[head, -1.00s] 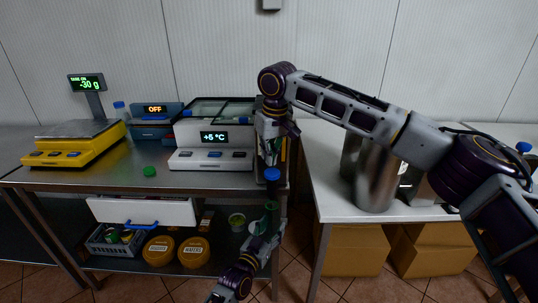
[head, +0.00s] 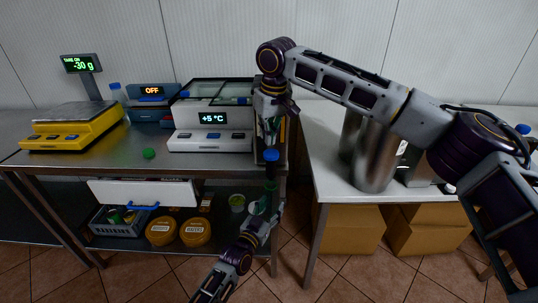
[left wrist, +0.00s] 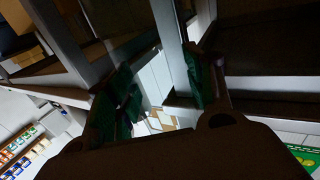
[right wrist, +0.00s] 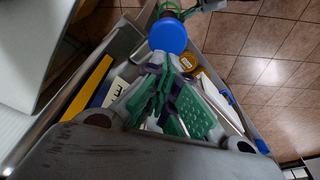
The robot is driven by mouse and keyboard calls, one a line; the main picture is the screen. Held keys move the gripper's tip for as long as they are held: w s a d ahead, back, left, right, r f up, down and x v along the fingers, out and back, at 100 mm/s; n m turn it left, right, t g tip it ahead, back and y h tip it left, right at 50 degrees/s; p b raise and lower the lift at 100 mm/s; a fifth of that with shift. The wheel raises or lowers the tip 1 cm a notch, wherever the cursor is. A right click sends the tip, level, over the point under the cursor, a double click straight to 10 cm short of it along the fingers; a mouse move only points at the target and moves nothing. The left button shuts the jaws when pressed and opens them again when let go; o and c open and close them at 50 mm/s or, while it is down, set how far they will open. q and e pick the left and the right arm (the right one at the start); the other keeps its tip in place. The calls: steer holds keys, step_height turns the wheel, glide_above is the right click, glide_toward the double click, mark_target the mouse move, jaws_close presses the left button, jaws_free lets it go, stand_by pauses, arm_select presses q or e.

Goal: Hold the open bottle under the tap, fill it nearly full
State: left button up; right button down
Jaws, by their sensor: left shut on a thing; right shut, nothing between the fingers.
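A bottle with a round blue cap (head: 271,155) on top is upright in front of the steel table's right end. The blue cap also shows in the right wrist view (right wrist: 168,36). My left gripper (head: 267,200) comes up from below and is shut on the bottle under its cap; its green pads show in the left wrist view (left wrist: 160,95), where the bottle is too dark to make out. My right gripper (head: 269,136) points down just above the cap, shut and empty; contact cannot be told. Tall steel containers (head: 378,157) stand on the white table; no tap shows clearly.
A green cap (head: 149,153) lies on the steel table (head: 100,165), near a yellow scale (head: 72,127) and a white cooling unit (head: 212,140). A grey basket (head: 116,220) and yellow tubs sit on the lower shelf. Cardboard boxes (head: 350,229) lie under the white table (head: 335,180).

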steer(key=shift+f, duration=1.7)
stand_by(6.3)
